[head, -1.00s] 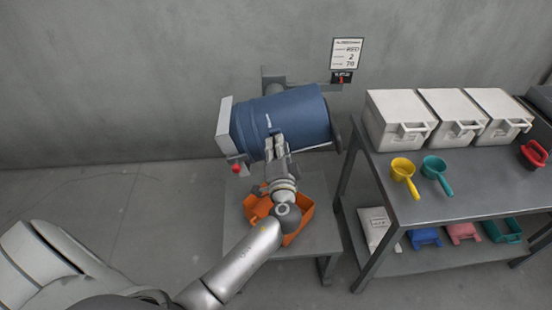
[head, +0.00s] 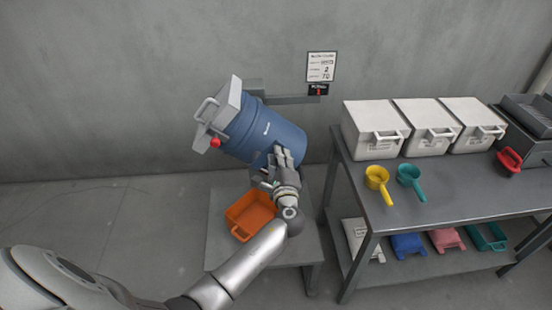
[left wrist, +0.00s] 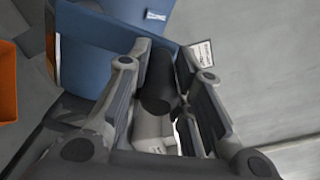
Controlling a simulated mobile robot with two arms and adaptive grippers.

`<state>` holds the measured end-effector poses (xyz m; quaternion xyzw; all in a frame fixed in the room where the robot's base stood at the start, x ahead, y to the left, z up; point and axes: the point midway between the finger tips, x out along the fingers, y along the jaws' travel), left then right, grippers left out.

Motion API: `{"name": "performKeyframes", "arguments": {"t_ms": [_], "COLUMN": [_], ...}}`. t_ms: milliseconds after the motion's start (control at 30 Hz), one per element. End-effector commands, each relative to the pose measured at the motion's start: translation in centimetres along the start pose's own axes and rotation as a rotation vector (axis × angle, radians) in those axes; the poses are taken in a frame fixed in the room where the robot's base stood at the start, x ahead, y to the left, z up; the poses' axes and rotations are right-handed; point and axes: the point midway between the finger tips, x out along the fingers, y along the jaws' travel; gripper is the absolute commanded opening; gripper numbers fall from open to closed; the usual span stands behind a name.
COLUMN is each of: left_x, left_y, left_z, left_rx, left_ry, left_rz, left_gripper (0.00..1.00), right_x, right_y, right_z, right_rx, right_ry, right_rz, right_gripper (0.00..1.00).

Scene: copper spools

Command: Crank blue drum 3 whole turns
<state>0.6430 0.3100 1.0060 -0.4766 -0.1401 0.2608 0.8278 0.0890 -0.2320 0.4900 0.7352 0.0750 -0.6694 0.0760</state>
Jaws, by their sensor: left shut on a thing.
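The blue drum (head: 275,131) hangs tilted on a grey wall mount, its pale lid end (head: 224,106) up at the left. A red knob (head: 217,143) sits by the lid. My left gripper (head: 282,160) is at the drum's lower right side, hiding part of it. In the left wrist view, my left gripper (left wrist: 167,85) is shut on a dark cylindrical crank grip (left wrist: 159,97) between its fingers, close to the blue drum (left wrist: 95,50). The crank's arm is mostly hidden. My right gripper is not in view.
An orange bin (head: 239,222) stands on a low grey stand (head: 218,250) below the drum. At right, a grey table (head: 450,185) holds white boxes (head: 374,131), a yellow scoop (head: 377,178) and a teal scoop (head: 408,176). A sign (head: 321,66) hangs on the wall.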

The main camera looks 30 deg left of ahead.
Motion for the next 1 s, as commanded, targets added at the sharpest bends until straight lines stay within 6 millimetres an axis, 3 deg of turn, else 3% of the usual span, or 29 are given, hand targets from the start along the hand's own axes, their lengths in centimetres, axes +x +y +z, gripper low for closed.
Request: {"name": "performKeyframes", "arguments": {"t_ms": [500,1000], "left_x": [0.1,0.1], "left_y": [2.1,5.6], "left_z": [-4.6,-7.4], "left_rx": [0.495,0.953], "left_ry": [-0.01,-0.017], "left_rz": [0.004,0.006], "left_gripper": [0.0,0.0], "right_x": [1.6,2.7], "right_y": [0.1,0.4], "right_z": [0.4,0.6], "right_rx": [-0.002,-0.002], "right_ry": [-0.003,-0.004], "right_rz": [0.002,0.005], "right_gripper": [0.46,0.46]}}
